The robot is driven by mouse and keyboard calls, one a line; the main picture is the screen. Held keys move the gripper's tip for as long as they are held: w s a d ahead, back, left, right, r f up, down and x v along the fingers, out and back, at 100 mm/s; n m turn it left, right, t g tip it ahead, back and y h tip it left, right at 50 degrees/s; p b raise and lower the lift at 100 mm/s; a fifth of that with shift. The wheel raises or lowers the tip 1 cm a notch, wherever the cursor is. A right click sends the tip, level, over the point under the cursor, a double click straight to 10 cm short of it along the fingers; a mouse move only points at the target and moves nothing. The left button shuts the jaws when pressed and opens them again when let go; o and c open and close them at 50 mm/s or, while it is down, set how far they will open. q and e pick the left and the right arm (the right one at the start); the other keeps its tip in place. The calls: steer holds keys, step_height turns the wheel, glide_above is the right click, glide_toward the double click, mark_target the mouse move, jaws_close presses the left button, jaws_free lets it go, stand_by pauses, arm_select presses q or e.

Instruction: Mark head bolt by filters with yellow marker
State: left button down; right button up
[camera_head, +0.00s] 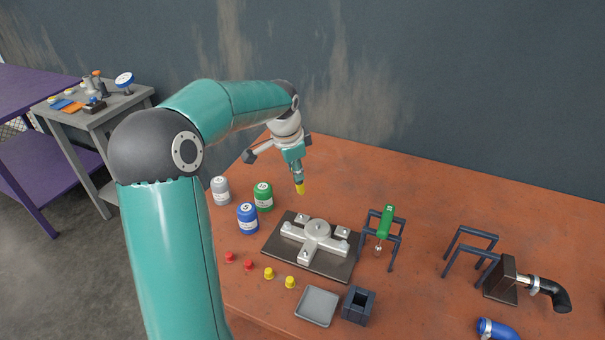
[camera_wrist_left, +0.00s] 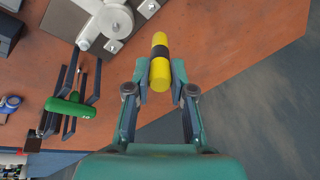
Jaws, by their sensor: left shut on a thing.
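My left gripper (camera_head: 297,172) is shut on a yellow marker (camera_head: 300,188) with a black band, also between the fingers in the wrist view (camera_wrist_left: 160,62). It holds the marker above the orange table, behind the silver cross-shaped head (camera_head: 317,238). The head lies on a dark plate (camera_head: 275,249) and shows small raised blocks that look like bolt spots; single bolts are too small to tell apart. Grey (camera_head: 221,190), green (camera_head: 263,197) and blue (camera_head: 247,218) canisters, which look like filters, stand left of the plate. The marker touches nothing below it. My right gripper is out of view.
Red caps (camera_head: 229,257) and yellow caps (camera_head: 269,273) sit in front of the plate, beside a grey tray (camera_head: 317,306) and a dark open box (camera_head: 359,305). A green tool (camera_head: 386,221) rests on a rack to the right. The back of the table is clear.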

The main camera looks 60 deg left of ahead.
arm_select(q)
step_height(320, 180, down, 8)
steer(key=b, duration=0.6)
steer(key=shift+f, duration=0.15)
stand_by(1.5)
steer(key=shift+s+a+f, duration=0.1)
steer(key=shift+s+a, duration=0.15)
steer(key=shift+s, duration=0.05)
stand_by(1.3)
steer(key=shift+r, duration=0.2)
